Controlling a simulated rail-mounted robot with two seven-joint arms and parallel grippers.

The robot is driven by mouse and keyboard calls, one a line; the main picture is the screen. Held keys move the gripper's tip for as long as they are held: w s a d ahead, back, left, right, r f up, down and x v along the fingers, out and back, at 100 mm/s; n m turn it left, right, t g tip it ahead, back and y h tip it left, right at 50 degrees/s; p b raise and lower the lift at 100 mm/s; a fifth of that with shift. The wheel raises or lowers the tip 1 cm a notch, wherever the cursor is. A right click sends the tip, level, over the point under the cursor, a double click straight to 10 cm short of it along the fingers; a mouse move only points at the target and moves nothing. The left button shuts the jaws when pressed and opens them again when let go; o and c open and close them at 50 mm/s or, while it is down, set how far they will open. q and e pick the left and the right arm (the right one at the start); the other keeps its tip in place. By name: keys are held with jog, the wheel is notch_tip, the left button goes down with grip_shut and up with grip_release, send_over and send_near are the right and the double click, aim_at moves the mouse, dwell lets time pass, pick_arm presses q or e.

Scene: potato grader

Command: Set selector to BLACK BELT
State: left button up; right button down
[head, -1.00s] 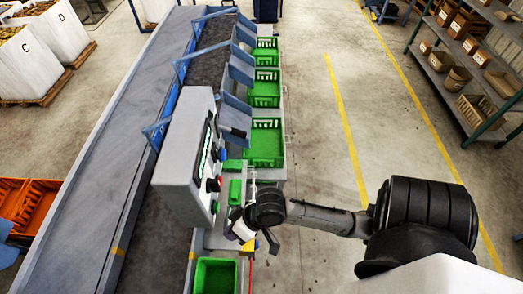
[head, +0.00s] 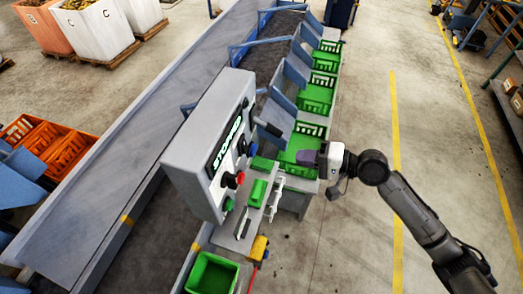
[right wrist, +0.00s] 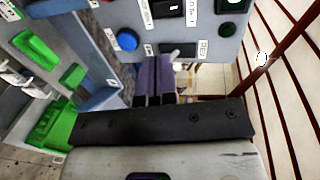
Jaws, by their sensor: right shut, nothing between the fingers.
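I cannot tell which control is the selector. My right gripper (head: 306,158) is right of the box, apart from it. Its purple fingers (right wrist: 160,80) are shut and empty, pointing towards the panel. My left gripper is out of view.
Green crates (head: 311,102) line the conveyor's right side. A green bin (head: 211,274) sits at the near end, and a yellow box (head: 258,248) lies beside it. Orange crates (head: 60,140) are at the left. The floor right of the crates (head: 350,220) is open.

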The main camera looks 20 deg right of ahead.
jog(key=shift+w+a, duration=0.1)
jog(key=p, duration=0.4)
send_near(246, 151)
jog(key=x, duration=0.7)
jog(key=shift+w+a+r, duration=0.15)
jog(key=shift+a, duration=0.05)
